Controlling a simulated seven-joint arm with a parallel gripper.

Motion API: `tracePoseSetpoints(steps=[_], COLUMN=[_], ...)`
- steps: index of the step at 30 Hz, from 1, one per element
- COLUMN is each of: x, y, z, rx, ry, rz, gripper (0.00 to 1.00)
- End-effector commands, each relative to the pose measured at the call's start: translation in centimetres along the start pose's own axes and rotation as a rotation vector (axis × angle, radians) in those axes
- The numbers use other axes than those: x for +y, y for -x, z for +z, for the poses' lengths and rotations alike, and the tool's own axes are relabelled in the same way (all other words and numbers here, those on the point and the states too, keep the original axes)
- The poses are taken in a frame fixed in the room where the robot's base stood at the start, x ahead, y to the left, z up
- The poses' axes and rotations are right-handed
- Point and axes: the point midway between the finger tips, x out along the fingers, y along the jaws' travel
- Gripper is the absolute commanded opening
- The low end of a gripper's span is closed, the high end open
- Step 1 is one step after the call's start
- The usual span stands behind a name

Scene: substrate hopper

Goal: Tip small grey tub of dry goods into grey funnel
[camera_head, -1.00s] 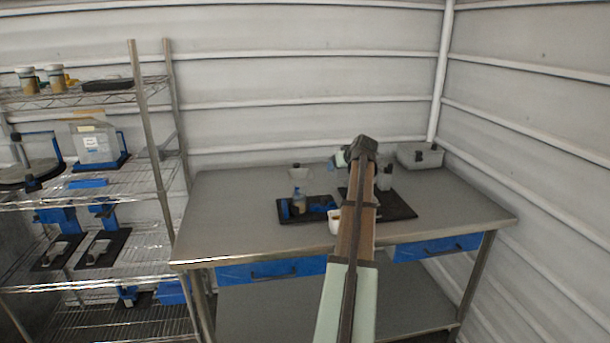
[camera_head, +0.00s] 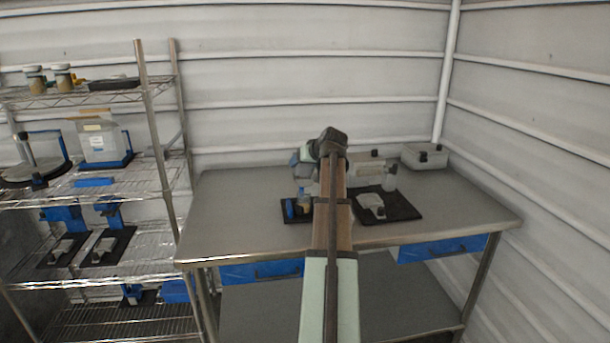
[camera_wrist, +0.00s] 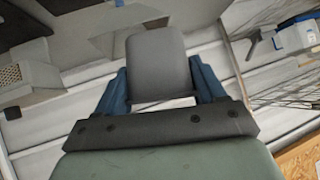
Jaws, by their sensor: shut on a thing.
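The small grey tub (camera_wrist: 158,63) is held between the two blue fingers of my gripper (camera_wrist: 160,88) in the wrist view. Its smooth grey side faces the camera, so its mouth and contents are hidden. In the head view my gripper (camera_head: 299,164) is over the back left part of the bench, with a pale shape at it that is too small to make out. I cannot pick out the grey funnel for certain. A pale item stood on the bench near this spot a moment ago, and my gripper now covers that area.
The metal bench (camera_head: 235,215) holds a dark tray (camera_head: 290,217) with blue items and a bottle at left, and a black mat (camera_head: 402,208) with a pale item at right. Grey boxes (camera_head: 424,156) stand behind. A wire shelf (camera_head: 120,180) is at left. The bench's left end is clear.

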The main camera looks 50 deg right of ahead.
Motion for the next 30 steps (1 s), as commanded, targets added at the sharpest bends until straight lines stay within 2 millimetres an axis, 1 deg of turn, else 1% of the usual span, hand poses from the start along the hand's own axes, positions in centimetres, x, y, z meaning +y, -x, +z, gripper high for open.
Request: tracePoseSetpoints(steps=[16, 30], x=[-1.6, -2.1], y=[-0.2, -0.9], z=[-0.9, -1.4], rx=[0.023, 0.037], ry=[-0.549, -1.035], rz=[-0.012, -0.033], gripper=[0.45, 0.45])
